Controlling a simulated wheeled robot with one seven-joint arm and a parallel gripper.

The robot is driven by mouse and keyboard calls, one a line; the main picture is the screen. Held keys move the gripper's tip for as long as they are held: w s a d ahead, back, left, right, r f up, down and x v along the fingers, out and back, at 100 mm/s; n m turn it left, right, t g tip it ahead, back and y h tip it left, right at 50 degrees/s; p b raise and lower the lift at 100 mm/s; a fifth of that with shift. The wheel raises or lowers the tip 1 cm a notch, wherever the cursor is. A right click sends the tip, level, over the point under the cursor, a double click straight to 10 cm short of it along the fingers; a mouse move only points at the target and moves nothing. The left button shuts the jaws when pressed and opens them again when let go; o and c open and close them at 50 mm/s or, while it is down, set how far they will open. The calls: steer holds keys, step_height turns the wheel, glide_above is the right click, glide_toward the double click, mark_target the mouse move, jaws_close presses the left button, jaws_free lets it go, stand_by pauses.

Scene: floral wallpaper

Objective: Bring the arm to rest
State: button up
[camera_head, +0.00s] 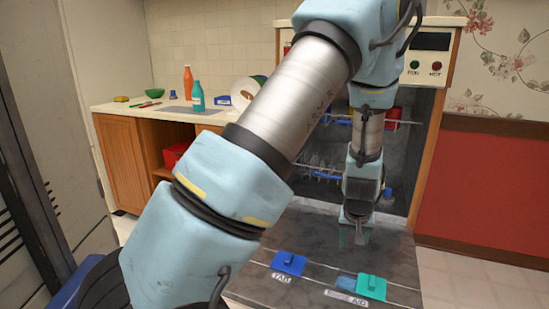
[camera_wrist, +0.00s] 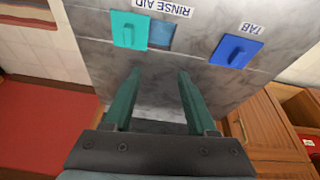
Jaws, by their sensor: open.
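My arm crosses the head view from lower left to the top, then bends down. My gripper (camera_head: 356,234) hangs over the open dishwasher door (camera_head: 325,246). In the wrist view its two green fingers (camera_wrist: 158,82) are spread apart with nothing between them. A blue tab lid (camera_head: 289,263) and a teal rinse aid lid (camera_head: 371,286) sit on the door. Both lids also show in the wrist view, the teal one (camera_wrist: 130,29) at the upper left and the blue one (camera_wrist: 236,50) at the upper right.
Dish racks with dishes (camera_head: 325,174) stand inside the dishwasher, partly hidden by my arm. A counter (camera_head: 125,106) at the left holds an orange bottle (camera_head: 188,82), a teal bottle (camera_head: 198,97) and a green bowl (camera_head: 154,93). Floor right of the door is clear.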

steer(key=s+a+r+n+g+p, duration=0.15)
steer(key=a+r+p, duration=0.25)
steer(key=a+r, duration=1.3)
steer(key=s+a+r+p, duration=0.1)
steer(key=s+a+r, duration=0.1)
steer(key=a, duration=0.4)
steer(key=s+a+r+n+y+p, duration=0.1)
steer(key=s+a+r, duration=0.1)
steer(key=s+a, duration=0.2)
steer(key=a, duration=0.3)
steer(key=shift+s+a+r, duration=0.2)
steer(key=shift+r, duration=0.1)
